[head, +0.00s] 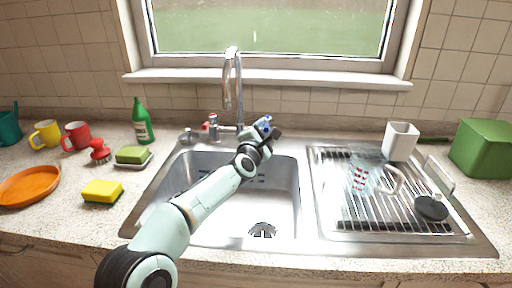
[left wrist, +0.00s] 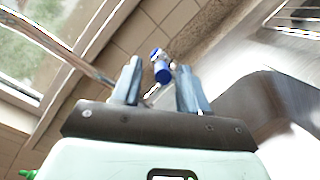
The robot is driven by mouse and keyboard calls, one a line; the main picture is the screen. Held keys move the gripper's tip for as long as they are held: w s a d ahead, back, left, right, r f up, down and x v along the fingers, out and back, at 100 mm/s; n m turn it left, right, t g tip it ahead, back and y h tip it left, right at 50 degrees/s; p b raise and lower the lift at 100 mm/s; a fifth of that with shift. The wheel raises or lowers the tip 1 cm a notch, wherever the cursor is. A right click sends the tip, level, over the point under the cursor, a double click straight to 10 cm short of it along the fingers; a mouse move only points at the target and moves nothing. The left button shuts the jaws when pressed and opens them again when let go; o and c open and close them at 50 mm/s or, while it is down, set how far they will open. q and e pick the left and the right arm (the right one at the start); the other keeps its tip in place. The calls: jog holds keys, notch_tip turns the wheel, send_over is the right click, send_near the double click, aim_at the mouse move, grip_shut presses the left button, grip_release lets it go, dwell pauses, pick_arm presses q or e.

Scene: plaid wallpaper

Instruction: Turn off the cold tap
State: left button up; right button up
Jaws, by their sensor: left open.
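The cold tap (head: 264,121), with a blue handle, is at the back of the sink, right of the spout (head: 229,75). The red hot tap (head: 212,118) is left of the spout. My left gripper (head: 267,130) reaches over the basin to the cold tap and partly covers it. In the left wrist view, the blue cold tap (left wrist: 161,68) shows between the two open fingers of my left gripper (left wrist: 158,78), with a gap on both sides. I cannot tell whether water runs. My right gripper is not in view.
The steel sink basin (head: 285,205) is empty below my arm. A green bottle (head: 142,120), sponges and mugs stand on the left counter. The window sill (head: 290,78) is behind the spout.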

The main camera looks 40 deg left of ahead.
pick_arm(q)
jog(key=b+v, duration=0.2)
jog(key=v, duration=0.9)
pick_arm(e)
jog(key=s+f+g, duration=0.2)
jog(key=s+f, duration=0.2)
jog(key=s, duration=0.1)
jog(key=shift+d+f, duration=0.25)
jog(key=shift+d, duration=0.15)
